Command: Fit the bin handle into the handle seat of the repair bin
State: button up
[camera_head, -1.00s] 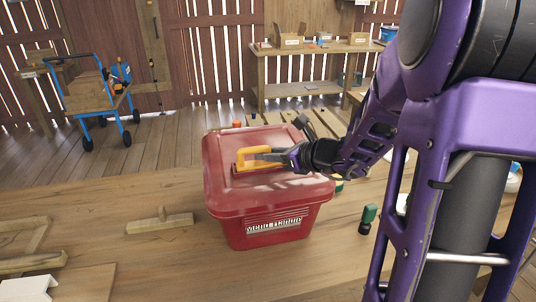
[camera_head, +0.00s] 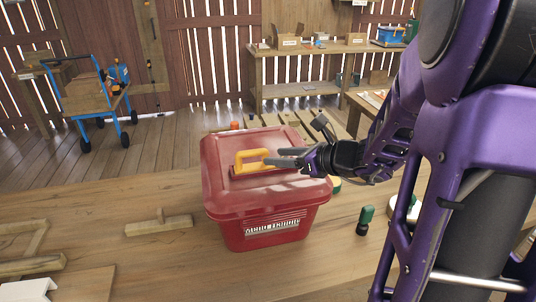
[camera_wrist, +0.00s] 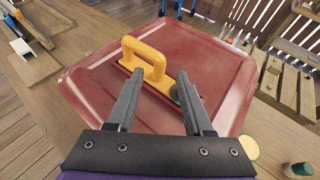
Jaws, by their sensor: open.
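The red repair bin (camera_head: 265,215) stands on the wooden bench with its lid on. The yellow bin handle (camera_head: 250,158) stands upright on the lid, at a long dark seat strip; the handle also shows in the wrist view (camera_wrist: 145,58). Whether it is fully down in the seat (camera_wrist: 185,98) I cannot tell. My gripper (camera_head: 285,158) is just right of the handle, over the lid.
A wooden block with a peg (camera_head: 160,223) lies left of the bin. A green-topped tool (camera_head: 365,220) stands to the right. Timber pieces (camera_head: 25,260) lie at the far left. The bench in front of the bin is clear.

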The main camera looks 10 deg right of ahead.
jog(key=v, duration=0.7)
jog(key=shift+p, duration=0.35)
